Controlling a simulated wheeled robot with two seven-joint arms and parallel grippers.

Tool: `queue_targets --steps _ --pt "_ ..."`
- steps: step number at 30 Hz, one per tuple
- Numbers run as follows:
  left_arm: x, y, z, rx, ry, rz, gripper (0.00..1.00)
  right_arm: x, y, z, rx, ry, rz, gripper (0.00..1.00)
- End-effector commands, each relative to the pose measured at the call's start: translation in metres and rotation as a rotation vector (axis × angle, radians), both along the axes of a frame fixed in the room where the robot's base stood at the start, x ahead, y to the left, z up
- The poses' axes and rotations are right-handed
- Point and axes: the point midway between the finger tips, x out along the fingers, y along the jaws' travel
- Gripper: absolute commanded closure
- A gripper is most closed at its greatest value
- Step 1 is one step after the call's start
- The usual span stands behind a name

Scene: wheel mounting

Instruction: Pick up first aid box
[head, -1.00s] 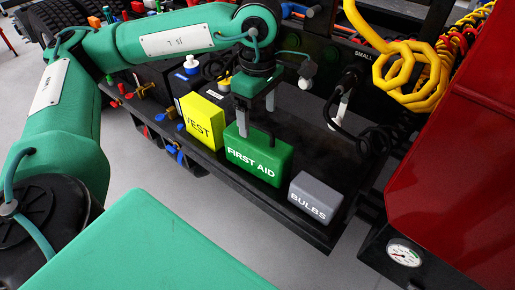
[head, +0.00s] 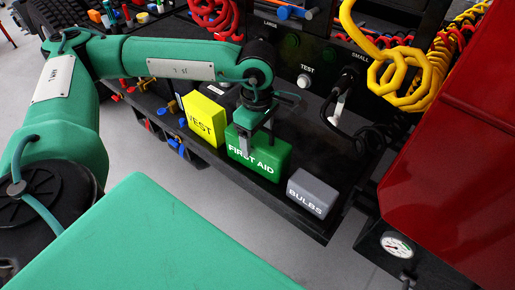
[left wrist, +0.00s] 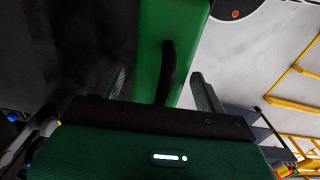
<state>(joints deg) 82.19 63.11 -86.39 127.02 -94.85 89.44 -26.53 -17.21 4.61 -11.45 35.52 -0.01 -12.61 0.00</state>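The green first aid box (head: 262,163) stands on the black shelf between the yellow vest box and the grey bulbs box. My left gripper (head: 258,139) points down at its top, with one finger in front of the box's front face. In the left wrist view, the green box (left wrist: 178,30) and its black handle (left wrist: 167,70) lie between the two spread fingers of my left gripper (left wrist: 160,88). Gaps show between the fingers and the box, so the gripper is open. My right gripper is not in view.
The yellow vest box (head: 204,119) stands close on the left and the grey bulbs box (head: 312,192) on the right. Black cables (head: 355,135) and a yellow coiled hose (head: 402,75) are at the right. A red panel (head: 455,150) fills the right side.

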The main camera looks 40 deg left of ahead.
Motion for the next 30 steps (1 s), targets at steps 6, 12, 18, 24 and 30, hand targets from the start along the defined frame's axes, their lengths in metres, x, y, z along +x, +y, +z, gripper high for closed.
queue_targets --steps 6,12,18,24,30 --pt "0.000 0.000 0.000 0.000 0.000 0.000 0.71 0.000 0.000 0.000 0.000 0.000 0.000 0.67" --pt "0.000 0.000 0.001 -0.001 -0.001 0.000 1.00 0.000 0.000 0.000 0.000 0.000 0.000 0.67" --pt "0.000 0.000 0.002 -0.001 -0.002 0.000 1.00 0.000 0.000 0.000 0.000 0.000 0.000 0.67" --pt "0.001 0.000 0.012 0.000 -0.005 0.000 1.00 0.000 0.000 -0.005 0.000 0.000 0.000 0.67" --pt "0.002 -0.001 0.048 -0.002 -0.009 -0.001 1.00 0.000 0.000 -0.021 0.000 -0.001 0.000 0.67"
